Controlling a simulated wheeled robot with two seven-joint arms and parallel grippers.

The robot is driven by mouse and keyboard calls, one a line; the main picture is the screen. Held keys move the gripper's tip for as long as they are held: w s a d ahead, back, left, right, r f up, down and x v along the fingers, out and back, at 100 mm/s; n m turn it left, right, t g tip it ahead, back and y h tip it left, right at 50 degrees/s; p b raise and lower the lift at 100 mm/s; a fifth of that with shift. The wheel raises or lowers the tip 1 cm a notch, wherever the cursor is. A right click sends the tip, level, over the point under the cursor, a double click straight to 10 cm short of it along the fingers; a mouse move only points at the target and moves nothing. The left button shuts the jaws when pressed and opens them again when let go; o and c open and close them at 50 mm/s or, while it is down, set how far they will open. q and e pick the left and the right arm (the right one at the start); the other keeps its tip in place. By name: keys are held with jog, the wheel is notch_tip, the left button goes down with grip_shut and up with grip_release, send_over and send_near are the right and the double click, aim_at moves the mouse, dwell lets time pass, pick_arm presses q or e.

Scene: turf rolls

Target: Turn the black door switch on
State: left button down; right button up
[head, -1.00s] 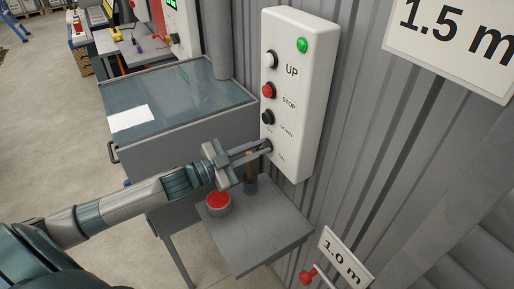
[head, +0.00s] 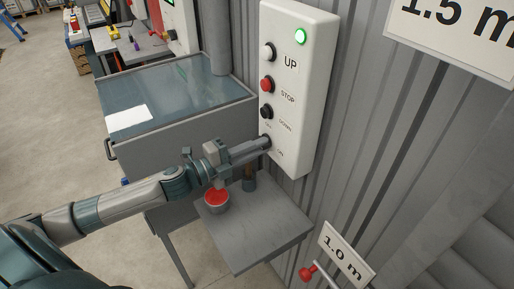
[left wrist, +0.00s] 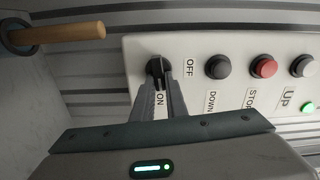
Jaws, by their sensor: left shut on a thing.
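The black door switch (head: 267,141) is the lowest control on the white wall panel (head: 304,90). It also shows in the left wrist view (left wrist: 156,66), with the OFF label to its right and the ON label (left wrist: 160,102) below it. My left gripper (head: 262,146) is shut on the switch, with its fingers (left wrist: 161,78) on both sides of the knob. The fingers partly hide the knob, so its exact pointing is hard to read. The green lamp (head: 300,37) on the panel is bright. My right gripper is not in view.
A grey cabinet with a glass top (head: 180,90) stands left. Black, red and white buttons sit above the switch.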

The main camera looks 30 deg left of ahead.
pick_arm(q)
jog(key=shift+f+m, duration=0.1)
jog(key=shift+m, duration=0.5)
jog(key=c, duration=1.8)
grip_release()
jog(key=shift+o, duration=0.2)
jog(key=shift+s, duration=0.1)
jog(key=b+v, duration=0.5)
jog(key=v, duration=1.2)
jog(key=shift+a, duration=0.15)
jog(key=shift+s, duration=0.1)
